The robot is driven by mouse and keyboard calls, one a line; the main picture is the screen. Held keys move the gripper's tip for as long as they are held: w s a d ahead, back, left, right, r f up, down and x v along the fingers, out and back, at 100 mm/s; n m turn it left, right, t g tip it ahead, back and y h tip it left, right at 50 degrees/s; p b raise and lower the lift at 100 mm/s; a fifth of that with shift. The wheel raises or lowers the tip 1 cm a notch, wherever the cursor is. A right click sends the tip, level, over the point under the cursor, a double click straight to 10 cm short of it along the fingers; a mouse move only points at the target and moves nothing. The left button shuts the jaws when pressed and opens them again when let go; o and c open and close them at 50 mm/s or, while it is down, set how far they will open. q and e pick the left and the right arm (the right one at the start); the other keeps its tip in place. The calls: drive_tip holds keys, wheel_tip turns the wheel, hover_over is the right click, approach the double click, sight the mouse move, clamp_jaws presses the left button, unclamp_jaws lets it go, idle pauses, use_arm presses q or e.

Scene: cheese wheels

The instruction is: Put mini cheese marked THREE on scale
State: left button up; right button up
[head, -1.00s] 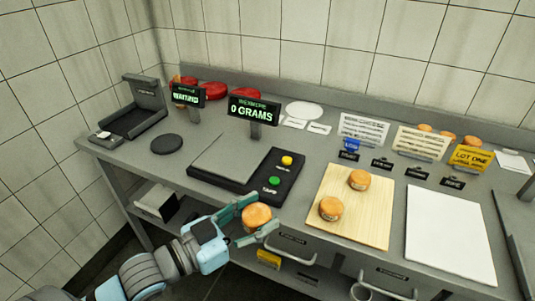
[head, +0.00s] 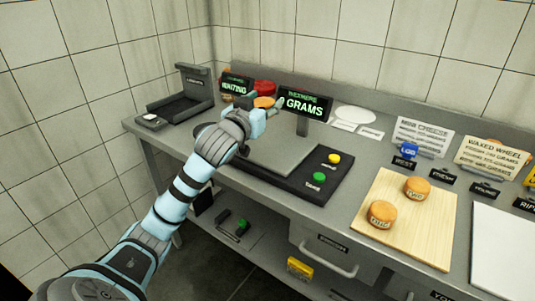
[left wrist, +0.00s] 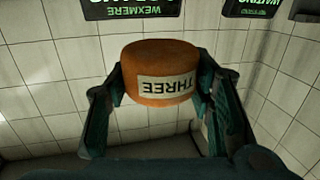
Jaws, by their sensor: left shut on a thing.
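The orange mini cheese with the label THREE (left wrist: 160,60) is held between the two fingers of my left gripper (left wrist: 160,80); the label reads upside down in the left wrist view. In the head view the held cheese (head: 263,102) shows just beyond my left gripper (head: 264,105), above the back left part of the scale. The scale has a grey plate (head: 285,147), a dark display post (head: 303,104) reading GRAMS with its digits hidden, and a black panel. The cheese seems raised above the plate. My right gripper is out of view.
Two mini cheeses (head: 416,188) and (head: 382,214) sit on a wooden board (head: 425,225) right of the scale. Yellow (head: 334,158) and green (head: 319,177) buttons are on the scale panel. A second display (head: 236,86) and a dark device (head: 183,104) stand left.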

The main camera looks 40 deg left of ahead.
sight(264, 157)
use_arm(q)
wheel_tip(264, 157, down, 13)
drive_tip(key=b, duration=0.3)
drive_tip(key=shift+b, duration=0.35)
drive_tip(key=shift+r, duration=0.15)
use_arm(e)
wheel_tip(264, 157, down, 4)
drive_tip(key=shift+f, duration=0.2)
use_arm(q)
drive_tip(key=o, duration=1.2)
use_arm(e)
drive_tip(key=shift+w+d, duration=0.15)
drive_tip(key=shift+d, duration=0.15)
use_arm(q)
drive_tip(key=shift+s, duration=0.15)
drive_tip(key=p+v, duration=0.2)
drive_tip(key=v, duration=0.9)
drive_tip(key=shift+s+d, duration=0.1)
drive_tip(key=shift+s, duration=0.25)
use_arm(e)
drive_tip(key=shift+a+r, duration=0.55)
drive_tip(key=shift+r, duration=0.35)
